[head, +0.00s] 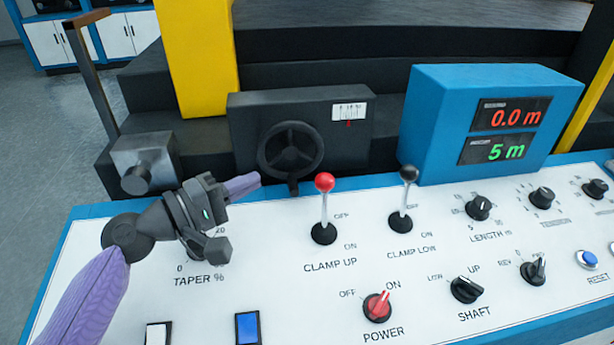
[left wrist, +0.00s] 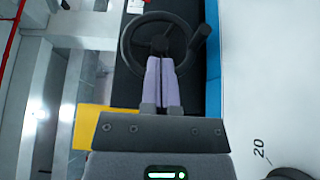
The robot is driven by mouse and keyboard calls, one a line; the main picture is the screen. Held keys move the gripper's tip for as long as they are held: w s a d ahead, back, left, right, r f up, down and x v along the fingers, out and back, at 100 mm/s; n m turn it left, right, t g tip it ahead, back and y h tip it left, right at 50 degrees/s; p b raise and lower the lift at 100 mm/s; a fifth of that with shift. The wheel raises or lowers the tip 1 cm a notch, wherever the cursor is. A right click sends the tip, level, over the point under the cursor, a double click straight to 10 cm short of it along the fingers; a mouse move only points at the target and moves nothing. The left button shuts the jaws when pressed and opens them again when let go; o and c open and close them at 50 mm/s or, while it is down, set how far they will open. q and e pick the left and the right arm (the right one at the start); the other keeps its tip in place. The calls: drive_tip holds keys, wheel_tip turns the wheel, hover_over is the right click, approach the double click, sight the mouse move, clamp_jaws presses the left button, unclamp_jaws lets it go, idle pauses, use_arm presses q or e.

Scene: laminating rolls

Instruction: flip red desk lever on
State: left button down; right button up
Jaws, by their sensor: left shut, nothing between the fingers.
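The red-knobbed lever (head: 325,184) labelled CLAMP UP stands on the white desk panel in the head view. Its stick rises from a round black base, with OFF printed at its upper right and ON at its lower right. The stick looks close to upright and leans towards the far side. My left gripper (head: 256,181) is left of the lever, apart from it, with its purple fingers shut and empty and pointing right. In the left wrist view the shut fingers (left wrist: 162,62) overlap the handwheel; contact cannot be told. The lever is not visible there.
A black-knobbed CLAMP LOW lever (head: 407,177) stands right of the red one. A black handwheel (head: 291,151) is behind my gripper. A red POWER knob (head: 377,306) sits nearer the front. A blue display box (head: 431,135) stands at the back right. Free panel surface surrounds the lever base.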

sight(325, 206)
use_arm(q)
drive_tip(key=x, duration=1)
drive_tip(key=shift+d, duration=0.15)
drive_tip(key=s, duration=0.1)
drive_tip(key=s+p, duration=0.1)
drive_tip(key=s, duration=0.1)
drive_tip(key=shift+d+r, duration=0.1)
drive_tip(key=shift+d, duration=0.25)
drive_tip(key=shift+s+d+p, duration=0.1)
drive_tip(key=shift+s+p, duration=0.2)
drive_tip(key=shift+p, duration=0.05)
drive_tip(key=shift+s+d, duration=0.1)
drive_tip(key=shift+f, duration=0.25)
use_arm(e)
drive_tip(key=shift+w+a+r, duration=0.5)
drive_tip(key=shift+a+r, duration=0.25)
drive_tip(key=shift+a, duration=0.1)
